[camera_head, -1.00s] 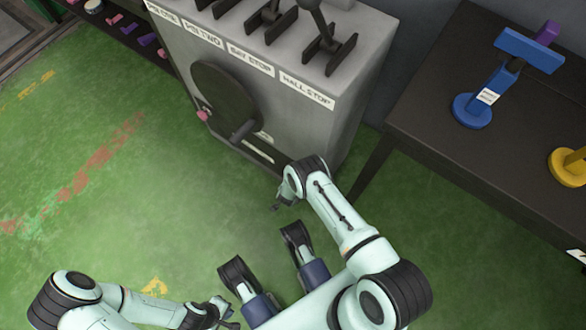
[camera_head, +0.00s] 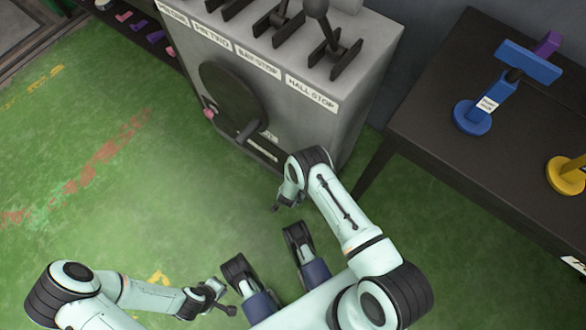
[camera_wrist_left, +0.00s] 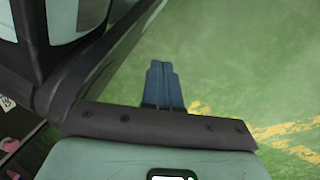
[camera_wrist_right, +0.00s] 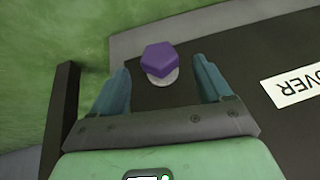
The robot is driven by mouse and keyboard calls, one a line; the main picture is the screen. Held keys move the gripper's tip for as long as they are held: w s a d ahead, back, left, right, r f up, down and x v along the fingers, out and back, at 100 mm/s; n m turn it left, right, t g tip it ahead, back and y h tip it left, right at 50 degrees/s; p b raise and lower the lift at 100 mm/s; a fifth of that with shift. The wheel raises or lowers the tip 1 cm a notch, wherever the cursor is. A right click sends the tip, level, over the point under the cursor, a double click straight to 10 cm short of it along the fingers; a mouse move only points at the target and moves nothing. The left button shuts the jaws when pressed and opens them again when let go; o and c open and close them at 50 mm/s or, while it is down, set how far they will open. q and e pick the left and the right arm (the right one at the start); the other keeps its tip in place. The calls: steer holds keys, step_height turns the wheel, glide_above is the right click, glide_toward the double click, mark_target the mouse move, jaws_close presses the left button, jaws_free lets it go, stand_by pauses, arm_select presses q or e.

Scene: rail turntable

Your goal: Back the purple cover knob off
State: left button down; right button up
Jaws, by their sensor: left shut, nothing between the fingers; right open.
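The purple cover knob (camera_wrist_right: 160,60) is a hexagonal head on a pale round base, on a dark panel in the right wrist view. My right gripper (camera_wrist_right: 162,66) is open, with one finger on each side of the knob and a gap on both sides. A white label (camera_wrist_right: 296,86) reading "OVER" upside down lies to the right. In the head view my right gripper (camera_head: 282,201) is low at the front of the grey cabinet (camera_head: 345,95); I cannot make out the knob there. My left gripper (camera_wrist_left: 162,75) is shut and empty over the floor, far from the cabinet.
The cabinet carries a dark wheel with a handle (camera_head: 228,95) and several levers on top. A dark table (camera_head: 440,120) at the right holds a blue stand (camera_head: 473,118) and a yellow stand (camera_head: 566,175). The green floor (camera_head: 130,190) at the left is open.

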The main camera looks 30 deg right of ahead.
arm_select(q)
steer(key=w+d+r+t+p, duration=0.1)
steer(key=w+r+t+p, duration=0.1)
steer(key=w+r, duration=0.3)
steer(key=shift+w+r+p, duration=0.25)
steer(key=shift+w+p, duration=0.1)
steer(key=shift+w, duration=0.4)
arm_select(e)
steer(key=v, duration=0.8)
